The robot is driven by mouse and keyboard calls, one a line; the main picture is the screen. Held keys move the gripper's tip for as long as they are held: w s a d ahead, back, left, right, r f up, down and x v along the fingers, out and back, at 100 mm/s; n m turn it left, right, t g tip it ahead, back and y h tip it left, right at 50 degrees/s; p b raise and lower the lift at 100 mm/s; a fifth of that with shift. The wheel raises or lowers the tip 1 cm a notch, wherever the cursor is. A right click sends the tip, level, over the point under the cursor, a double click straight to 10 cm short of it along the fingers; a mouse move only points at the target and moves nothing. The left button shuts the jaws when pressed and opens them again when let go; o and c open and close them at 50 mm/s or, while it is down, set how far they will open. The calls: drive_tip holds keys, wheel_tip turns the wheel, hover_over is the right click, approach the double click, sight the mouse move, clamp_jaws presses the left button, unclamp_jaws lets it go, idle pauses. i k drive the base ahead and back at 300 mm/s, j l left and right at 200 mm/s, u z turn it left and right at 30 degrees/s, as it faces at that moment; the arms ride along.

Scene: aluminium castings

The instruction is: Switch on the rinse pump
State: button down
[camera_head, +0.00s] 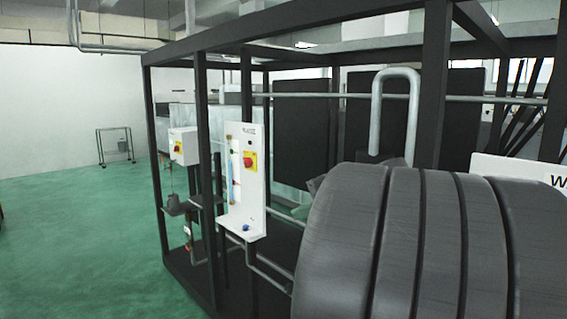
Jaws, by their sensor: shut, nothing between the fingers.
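A tall white panel (245,195) stands on the near side of a dark frame, left of centre. It carries a red knob on a yellow plate (249,160), a blue upright tube (230,180), small green and orange parts and a blue knob (246,227) low down. Its label is too small to read. A smaller white box (185,150) to its left has another red knob on yellow (178,147). I cannot tell which control belongs to the rinse pump, nor the setting of either knob. My gripper is not in view.
Dark frame posts (205,150) stand close beside the panel and box. Grey pipes (265,268) run below the panel. A large dark ribbed shape (405,250) fills the lower right and hides what is behind it. Open green floor (80,240) lies left, with a small trolley (115,145) far back.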

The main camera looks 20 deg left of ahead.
sight(248, 162)
drive_tip(key=i+j+z, duration=0.1)
drive_tip(key=i+j, duration=0.8)
drive_tip(key=i+j+z, duration=0.1)
drive_tip(key=i+j, duration=0.75)
drive_tip(key=j, duration=0.2)
